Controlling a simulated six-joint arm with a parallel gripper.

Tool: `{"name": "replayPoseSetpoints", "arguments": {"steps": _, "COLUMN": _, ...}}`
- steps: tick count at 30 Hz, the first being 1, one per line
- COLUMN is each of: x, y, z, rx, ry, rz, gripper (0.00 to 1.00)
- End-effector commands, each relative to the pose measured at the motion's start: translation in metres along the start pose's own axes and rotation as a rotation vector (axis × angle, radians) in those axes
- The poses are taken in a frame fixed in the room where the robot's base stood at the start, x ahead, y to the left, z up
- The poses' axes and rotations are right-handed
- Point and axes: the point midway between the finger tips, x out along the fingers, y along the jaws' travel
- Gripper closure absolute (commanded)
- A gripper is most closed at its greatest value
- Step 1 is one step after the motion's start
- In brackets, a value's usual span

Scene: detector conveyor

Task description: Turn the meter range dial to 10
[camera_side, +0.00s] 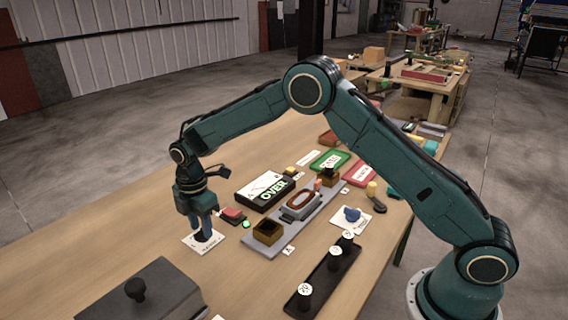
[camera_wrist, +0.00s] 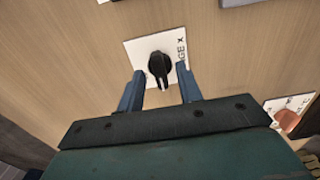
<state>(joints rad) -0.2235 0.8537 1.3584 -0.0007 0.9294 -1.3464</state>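The range dial (camera_wrist: 160,66) is a black knob on a white card (camera_wrist: 132,50) whose printed text is partly readable as "GE X". In the wrist view its pointed end faces down toward my gripper (camera_wrist: 161,73). My gripper's two blue fingers are apart, one on each side of the dial, with a gap visible to each. In the side view my gripper (camera_side: 203,234) points down over the same card (camera_side: 189,243), and its fingers hide the dial. The meter (camera_side: 262,190) is a black box with a white face and a green "OVER" readout. The dial's scale numbers cannot be read.
A red block (camera_side: 232,215) lies just right of my gripper. A grey tray (camera_side: 268,250) with a brown open box stands beyond it. A dark grey box with a knob (camera_side: 150,295) is at the front. A blue knob (camera_side: 352,214) sits on another card. Bare wood lies left.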

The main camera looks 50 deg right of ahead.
Motion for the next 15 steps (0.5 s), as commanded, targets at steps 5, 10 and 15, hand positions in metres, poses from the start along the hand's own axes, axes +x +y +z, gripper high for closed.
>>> {"name": "replayPoseSetpoints", "arguments": {"steps": 5, "x": 0.0022, "y": -0.0001, "z": 0.0, "rx": 0.0, "ry": 0.0, "rz": 0.0, "gripper": 0.65}}
{"name": "replayPoseSetpoints", "arguments": {"steps": 10, "x": 0.0021, "y": -0.0001, "z": 0.0, "rx": 0.0, "ry": 0.0, "rz": 0.0, "gripper": 0.68}}
{"name": "replayPoseSetpoints", "arguments": {"steps": 15, "x": 0.0019, "y": -0.0001, "z": 0.0, "rx": 0.0, "ry": 0.0, "rz": 0.0, "gripper": 1.0}}
